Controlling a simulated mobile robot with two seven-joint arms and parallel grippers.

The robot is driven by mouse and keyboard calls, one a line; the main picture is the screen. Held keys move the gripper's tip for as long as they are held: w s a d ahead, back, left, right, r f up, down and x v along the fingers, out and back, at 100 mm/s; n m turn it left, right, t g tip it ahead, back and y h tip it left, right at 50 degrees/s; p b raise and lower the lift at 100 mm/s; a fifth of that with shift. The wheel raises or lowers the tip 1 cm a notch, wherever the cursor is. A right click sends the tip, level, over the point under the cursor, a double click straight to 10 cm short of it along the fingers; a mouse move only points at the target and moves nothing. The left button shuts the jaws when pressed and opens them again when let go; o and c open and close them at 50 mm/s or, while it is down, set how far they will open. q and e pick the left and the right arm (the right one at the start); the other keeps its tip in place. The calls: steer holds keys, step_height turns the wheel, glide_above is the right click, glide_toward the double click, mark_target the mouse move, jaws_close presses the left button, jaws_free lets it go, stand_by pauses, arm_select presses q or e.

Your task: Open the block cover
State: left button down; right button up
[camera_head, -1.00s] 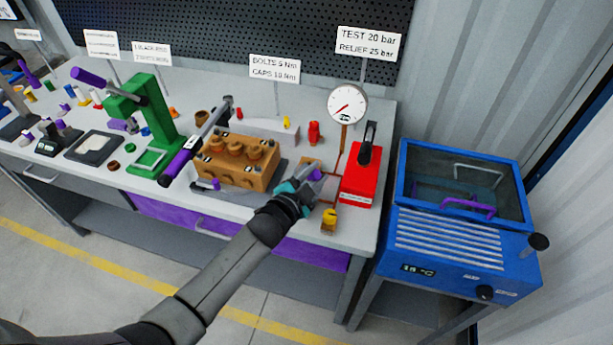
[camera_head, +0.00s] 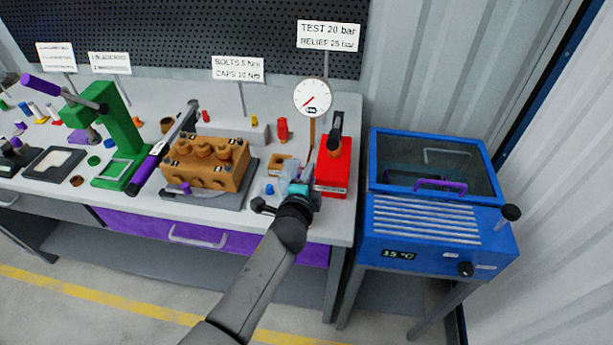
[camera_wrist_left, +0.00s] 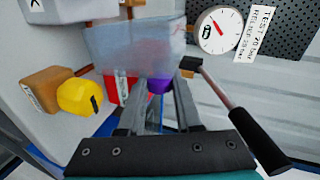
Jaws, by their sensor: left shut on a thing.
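The block cover, a see-through bluish panel (camera_wrist_left: 135,45), fills the upper middle of the left wrist view, with a small purple grip (camera_wrist_left: 158,86) at its lower edge. In the head view the pale cover (camera_head: 287,171) shows at my left gripper (camera_head: 297,186), between the small brown block (camera_head: 279,163) and the red pump box (camera_head: 333,172). In the left wrist view my left gripper (camera_wrist_left: 160,98) has its two grey fingers closed on the purple grip. The cover's hinge and what lies behind it are not clear. My right gripper is out of view.
The gauge (camera_head: 312,98) stands behind the red box. A yellow-capped block (camera_wrist_left: 80,97) shows close by. A blue heated cabinet (camera_head: 430,215) stands right of the bench.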

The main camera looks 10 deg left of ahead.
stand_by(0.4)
arm_select(q)
steer(key=c, duration=0.6)
jaws_free()
steer(key=shift+s, duration=0.1)
steer(key=p+v, duration=0.2)
steer(key=v, duration=1.3)
steer(key=shift+p, duration=0.3)
steer(key=shift+d, duration=0.1)
